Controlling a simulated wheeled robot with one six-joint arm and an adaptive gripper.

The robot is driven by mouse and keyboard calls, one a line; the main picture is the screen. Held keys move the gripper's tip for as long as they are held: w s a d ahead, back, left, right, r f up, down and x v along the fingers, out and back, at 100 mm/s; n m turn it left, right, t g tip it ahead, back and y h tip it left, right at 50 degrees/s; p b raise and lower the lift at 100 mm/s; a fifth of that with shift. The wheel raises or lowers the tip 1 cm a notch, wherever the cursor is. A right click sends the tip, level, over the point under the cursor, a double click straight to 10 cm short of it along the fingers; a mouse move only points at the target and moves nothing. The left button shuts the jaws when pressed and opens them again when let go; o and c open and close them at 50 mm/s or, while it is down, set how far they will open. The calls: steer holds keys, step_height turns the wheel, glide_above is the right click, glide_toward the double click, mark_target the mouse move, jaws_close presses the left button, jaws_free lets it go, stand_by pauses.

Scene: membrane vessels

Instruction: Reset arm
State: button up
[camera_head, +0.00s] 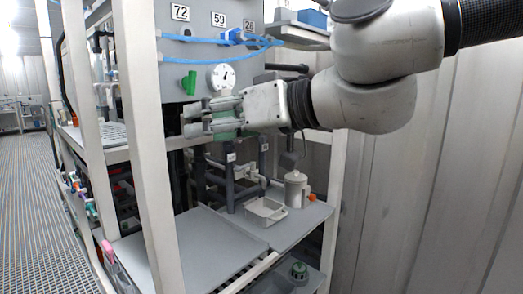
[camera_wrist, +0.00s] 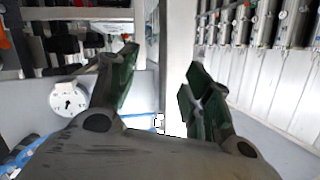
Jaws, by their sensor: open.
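My gripper (camera_head: 196,118) is stretched out to the left in front of the vessel rack in the head view, its fingers apart and nothing between them. My arm reaches in from the upper right. In the wrist view my gripper (camera_wrist: 160,85) shows two dark fingers with green pads, spread apart with an empty gap. A round white gauge (camera_head: 221,77) is just above the gripper in the head view. It also shows left of the fingers in the wrist view (camera_wrist: 68,100).
A white frame post (camera_head: 150,150) stands left of the gripper. A green handle (camera_head: 189,82) and blue tubes (camera_head: 200,40) are close above. A small tray (camera_head: 265,210) and a white canister (camera_head: 296,188) stand on the lower shelf. Open grated floor (camera_head: 35,200) lies at the left.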

steer(key=w+d+f+m+g+h, duration=0.1)
steer(key=d+f+h, duration=0.3)
steer(key=d+f, duration=0.5)
steer(key=d+f+m+g+h, duration=0.15)
steer(key=d+f+h, duration=0.35)
steer(key=d, duration=0.7)
steer(key=s+d+f+m+h, duration=0.1)
steer(key=d+m+h, duration=0.1)
steer(key=d, duration=1)
steer(key=s+d+f+m+h, duration=0.2)
steer(key=d+m, duration=0.3)
steer(key=d, duration=0.7)
steer(key=shift+s+d+f+h, duration=0.15)
steer(key=shift+d+h, duration=0.15)
steer(key=shift+h, duration=0.1)
steer(key=shift+t, duration=0.25)
